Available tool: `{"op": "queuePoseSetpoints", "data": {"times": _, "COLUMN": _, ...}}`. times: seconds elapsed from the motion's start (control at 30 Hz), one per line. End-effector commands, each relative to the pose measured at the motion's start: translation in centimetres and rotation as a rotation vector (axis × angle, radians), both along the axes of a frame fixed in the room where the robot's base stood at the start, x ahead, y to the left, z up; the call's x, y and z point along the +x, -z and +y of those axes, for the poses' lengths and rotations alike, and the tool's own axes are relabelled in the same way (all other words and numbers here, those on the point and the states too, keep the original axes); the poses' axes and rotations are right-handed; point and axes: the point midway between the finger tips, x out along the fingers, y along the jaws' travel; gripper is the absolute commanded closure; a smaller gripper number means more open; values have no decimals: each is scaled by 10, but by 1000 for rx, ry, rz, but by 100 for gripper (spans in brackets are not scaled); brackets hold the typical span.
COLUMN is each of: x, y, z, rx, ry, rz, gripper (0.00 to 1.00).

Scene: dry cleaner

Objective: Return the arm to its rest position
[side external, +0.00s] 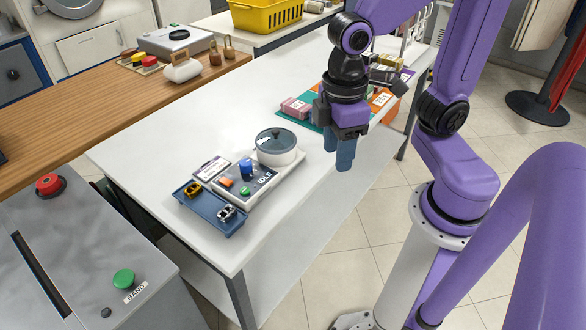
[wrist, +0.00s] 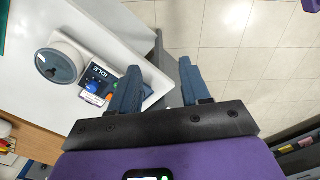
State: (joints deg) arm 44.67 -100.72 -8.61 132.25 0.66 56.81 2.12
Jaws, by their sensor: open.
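My gripper (side external: 338,152) hangs with its blue fingers pointing down, above the right edge of the white table (side external: 140,150). The wrist view shows its two fingers apart (wrist: 159,68), with nothing held between them and the table edge and tiled floor below. My purple arm bends up and over from its base at the right of the table. The device with the round lidded pot (side external: 278,150) and an "IDLE" label stands to the left of my gripper, apart from it.
A blue tray (side external: 208,222) with small metal parts adjoins the device. Colored mats with pink and orange blocks (side external: 296,108) lie behind my gripper. A wooden counter (side external: 60,110) and a grey cabinet with red and green buttons (side external: 80,250) stand at left.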

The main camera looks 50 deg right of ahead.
Motion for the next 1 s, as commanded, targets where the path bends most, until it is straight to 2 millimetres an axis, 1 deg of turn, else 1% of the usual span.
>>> {"op": "queuePoseSetpoints", "data": {"times": 0.03, "x": -14, "y": 3, "z": -9, "rx": 7, "ry": -38, "rz": -8, "gripper": 53}}
{"op": "queuePoseSetpoints", "data": {"times": 0.1, "x": -29, "y": 7, "z": -19, "rx": 16, "ry": -85, "rz": -16, "gripper": 53}}
{"op": "queuePoseSetpoints", "data": {"times": 0.2, "x": -43, "y": 12, "z": -29, "rx": 24, "ry": -131, "rz": -23, "gripper": 53}}
{"op": "queuePoseSetpoints", "data": {"times": 0.3, "x": -50, "y": 15, "z": -34, "rx": 28, "ry": -156, "rz": -27, "gripper": 53}}
{"op": "queuePoseSetpoints", "data": {"times": 0.4, "x": -53, "y": 16, "z": -36, "rx": 30, "ry": -165, "rz": -28, "gripper": 53}}
{"op": "queuePoseSetpoints", "data": {"times": 1.0, "x": -53, "y": 15, "z": -36, "rx": 29, "ry": -163, "rz": -27, "gripper": 53}}
